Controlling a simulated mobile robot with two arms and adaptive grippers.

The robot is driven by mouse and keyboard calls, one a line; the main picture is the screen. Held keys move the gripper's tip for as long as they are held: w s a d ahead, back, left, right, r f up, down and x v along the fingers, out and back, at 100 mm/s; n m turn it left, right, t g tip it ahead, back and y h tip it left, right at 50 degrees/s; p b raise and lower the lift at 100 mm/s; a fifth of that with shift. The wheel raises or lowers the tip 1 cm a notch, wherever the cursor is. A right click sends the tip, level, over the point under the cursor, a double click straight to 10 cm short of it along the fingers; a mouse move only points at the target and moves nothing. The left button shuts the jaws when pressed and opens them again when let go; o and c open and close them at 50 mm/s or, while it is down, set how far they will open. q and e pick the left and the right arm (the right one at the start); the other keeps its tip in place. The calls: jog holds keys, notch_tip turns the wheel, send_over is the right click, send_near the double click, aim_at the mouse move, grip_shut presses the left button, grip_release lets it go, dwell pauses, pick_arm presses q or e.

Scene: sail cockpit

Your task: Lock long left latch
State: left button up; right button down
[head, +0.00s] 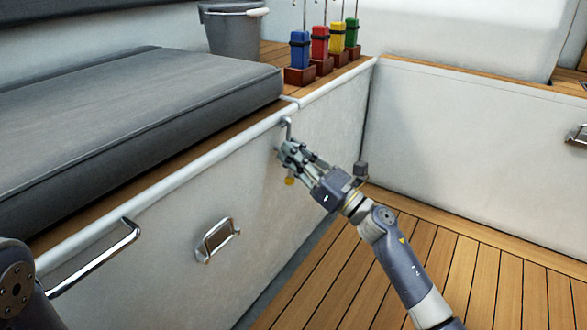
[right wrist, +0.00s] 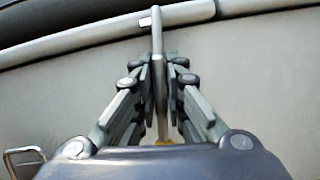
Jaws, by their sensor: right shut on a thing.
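The long latch (head: 288,127) is a thin grey metal bar on the white front wall of the bench, just below its top edge. Its upper end reaches the edge rail, and a yellow piece (head: 290,181) shows below the gripper. In the right wrist view the latch bar (right wrist: 158,50) runs upright between the fingers up to the rail. My right gripper (head: 285,150) is shut on the latch, and its fingers hide the middle of the bar. I cannot tell whether the latch is fully seated. My left gripper is out of view.
A chrome rail handle (head: 105,262) and a recessed pull (head: 217,240) are on the same wall to the left. A grey cushion (head: 140,95), a bucket (head: 236,32) and several coloured handles (head: 320,42) in wooden blocks sit above. The wooden floor (head: 470,270) is clear.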

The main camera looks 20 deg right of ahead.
jog(key=shift+f+n+g+y+b, duration=0.15)
jog(key=shift+n+g+y+b, duration=0.3)
jog(key=shift+n+b, duration=0.6)
jog(key=shift+n, duration=0.25)
jog(key=c, duration=1.7)
grip_release()
jog(key=v, duration=1.2)
